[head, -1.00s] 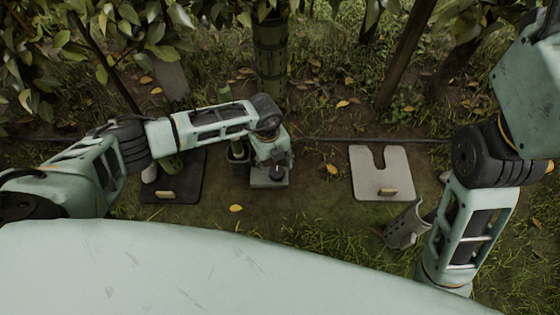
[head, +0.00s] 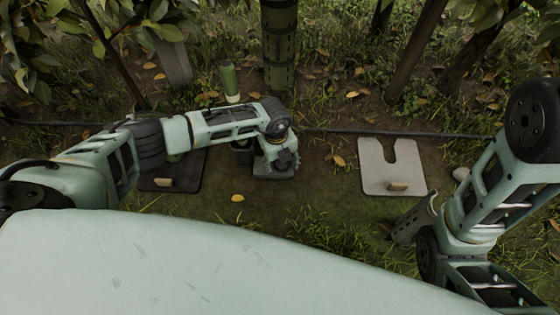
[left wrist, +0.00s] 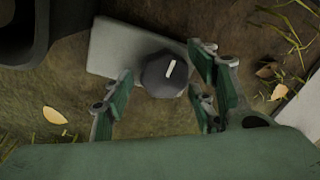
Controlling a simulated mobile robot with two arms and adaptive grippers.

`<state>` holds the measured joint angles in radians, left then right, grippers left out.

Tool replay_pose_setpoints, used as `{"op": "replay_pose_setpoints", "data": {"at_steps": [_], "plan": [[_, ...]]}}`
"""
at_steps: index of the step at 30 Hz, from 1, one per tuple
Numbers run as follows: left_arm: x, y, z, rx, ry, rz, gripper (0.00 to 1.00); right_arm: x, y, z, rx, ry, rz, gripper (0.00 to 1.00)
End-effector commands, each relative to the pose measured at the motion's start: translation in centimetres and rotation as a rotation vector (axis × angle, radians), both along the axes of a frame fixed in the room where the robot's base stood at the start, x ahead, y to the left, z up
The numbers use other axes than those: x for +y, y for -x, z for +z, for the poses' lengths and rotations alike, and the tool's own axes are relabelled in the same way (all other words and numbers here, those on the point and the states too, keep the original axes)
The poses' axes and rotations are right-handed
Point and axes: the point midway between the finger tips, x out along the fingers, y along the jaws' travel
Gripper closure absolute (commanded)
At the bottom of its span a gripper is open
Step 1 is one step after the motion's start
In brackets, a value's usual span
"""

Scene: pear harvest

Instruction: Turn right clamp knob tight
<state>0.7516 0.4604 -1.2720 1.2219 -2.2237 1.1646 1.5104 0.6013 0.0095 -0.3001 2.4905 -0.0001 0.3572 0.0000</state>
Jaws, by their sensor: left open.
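A dark round knob (left wrist: 164,76) with a pale pointer mark sits on a flat grey plate (left wrist: 113,46) in the left wrist view. My left gripper (left wrist: 158,98) is open, with green-grey fingers on both sides of the knob. I cannot tell whether the fingers touch it. In the head view the left gripper (head: 285,157) points down over the small grey base (head: 272,174) and hides the knob.
A black mat (head: 190,171) lies left of the base, and a pale notched board (head: 376,179) lies to the right. A green post (head: 279,45) rises behind. A dark hose (head: 340,131) crosses the ground.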

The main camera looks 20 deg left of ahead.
Motion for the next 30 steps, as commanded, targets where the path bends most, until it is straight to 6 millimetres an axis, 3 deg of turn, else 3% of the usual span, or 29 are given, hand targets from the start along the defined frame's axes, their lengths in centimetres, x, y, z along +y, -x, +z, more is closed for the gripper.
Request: {"op": "replay_pose_setpoints", "data": {"at_steps": [4,18,30], "plan": [[0.0,0.0,0.03,0.0,0.0,0.0,0.49,0.0,-0.01,0.02,0.0,0.0,0.0,0.3],[0.09,0.1,-0.02,0.003,-0.001,0.001,0.9,0.01,0.0,0.02,0.0,0.0,0.0,0.3],[0.26,0.2,0.02,0.007,-0.004,-0.08,0.9,-0.04,-0.23,0.29,0.006,-0.002,0.002,0.3]]}}
